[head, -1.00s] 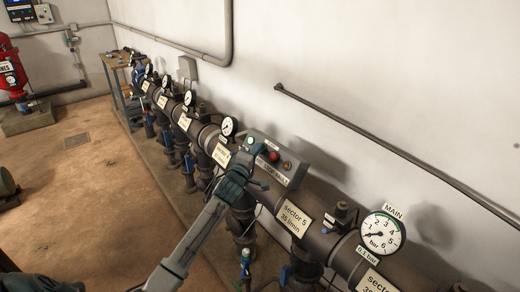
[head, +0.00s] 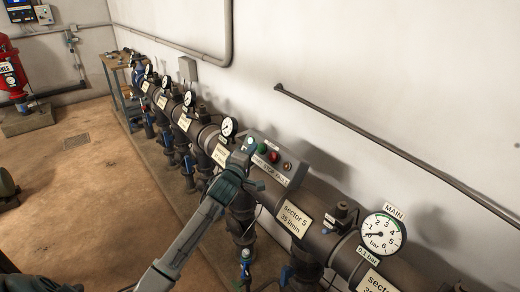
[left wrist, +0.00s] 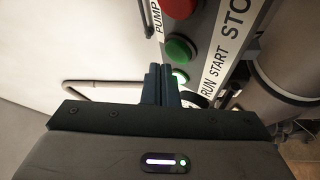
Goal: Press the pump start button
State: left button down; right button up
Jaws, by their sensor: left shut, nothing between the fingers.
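The grey control box (head: 282,162) sits on the manifold pipe, mid-picture in the head view. It carries a green START button (head: 263,148), a red STOP button (head: 274,157) and an amber light or knob (head: 288,166). In the left wrist view, the green button (left wrist: 180,50) is beside the RUN START STOP label strip (left wrist: 222,52), with the red button (left wrist: 178,8) above it and a bright greenish lamp (left wrist: 180,76) below. My left gripper (head: 243,165) is at the box's left end; its shut, empty fingertips (left wrist: 160,70) appear just left of the lamp, below the green button. Contact cannot be told.
The manifold pipe (head: 320,222) runs along the wall with gauges, valves and sector labels. The main gauge (head: 384,234) stands at right. A wall rail (head: 390,150) is behind. Open floor (head: 80,190) lies at left.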

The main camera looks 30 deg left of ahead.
pick_arm(q)
jog(key=s+r, duration=0.1)
jog(key=s+a, duration=0.1)
jog(key=s+r, duration=0.1)
jog(key=s, duration=0.1)
jog(key=shift+a+r+b, duration=0.3)
jog(key=shift+a+b, duration=0.05)
jog(key=shift+b, duration=0.05)
dwell(0.8)
